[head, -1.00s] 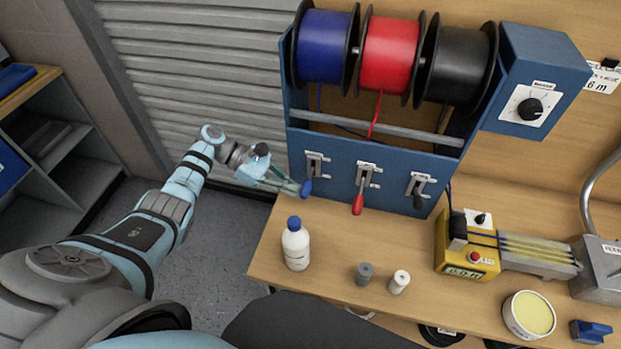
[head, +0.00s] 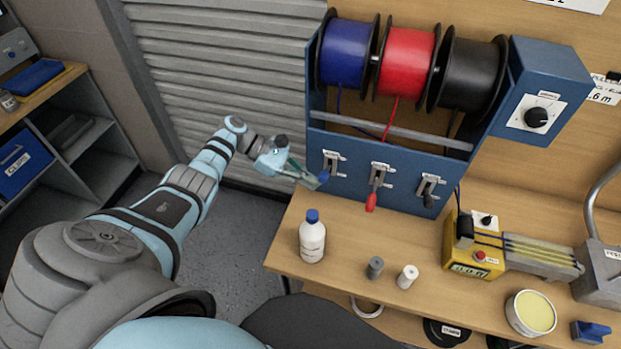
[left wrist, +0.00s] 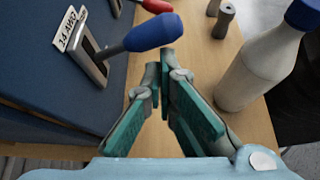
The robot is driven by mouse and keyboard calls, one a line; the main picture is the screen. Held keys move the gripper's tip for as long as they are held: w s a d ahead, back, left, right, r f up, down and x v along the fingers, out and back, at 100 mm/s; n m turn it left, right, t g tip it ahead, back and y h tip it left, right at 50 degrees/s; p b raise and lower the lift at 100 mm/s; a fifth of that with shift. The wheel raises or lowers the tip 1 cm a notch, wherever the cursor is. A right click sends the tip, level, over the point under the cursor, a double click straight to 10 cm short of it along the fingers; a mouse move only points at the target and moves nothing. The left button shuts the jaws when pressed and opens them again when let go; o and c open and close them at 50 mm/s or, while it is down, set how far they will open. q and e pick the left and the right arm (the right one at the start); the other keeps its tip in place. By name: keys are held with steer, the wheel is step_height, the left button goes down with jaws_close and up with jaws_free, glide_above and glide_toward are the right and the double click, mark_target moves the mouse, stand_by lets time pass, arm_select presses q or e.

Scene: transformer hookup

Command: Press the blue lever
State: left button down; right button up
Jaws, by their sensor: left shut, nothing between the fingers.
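The blue lever (head: 323,175) hangs from the leftmost bracket on the blue front panel of the spool rack. In the left wrist view its blue knob (left wrist: 152,34) is just beyond the fingertips, slightly up and to the left. My left gripper (head: 316,182) is at the rack's left end, its tips close beside the knob. In the left wrist view the left gripper (left wrist: 158,72) has its teal-padded fingers brought together at the tips with nothing between them. I cannot tell whether the tips touch the knob. My right gripper is not in view.
A red lever (head: 371,201) and a dark lever (head: 429,200) hang to the right. A white bottle with a blue cap (head: 312,240) stands on the wooden bench near the left gripper. Two small cylinders and a yellow device (head: 472,258) are farther right.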

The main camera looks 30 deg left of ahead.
arm_select(q)
steer(key=shift+w+f, duration=0.15)
step_height(320, 180, down, 4)
steer(key=s+b, duration=0.2)
steer(key=a+r+b, duration=0.5)
steer(key=a, duration=0.4)
steer(key=shift+s+r, duration=0.15)
steer(key=shift+a, duration=0.1)
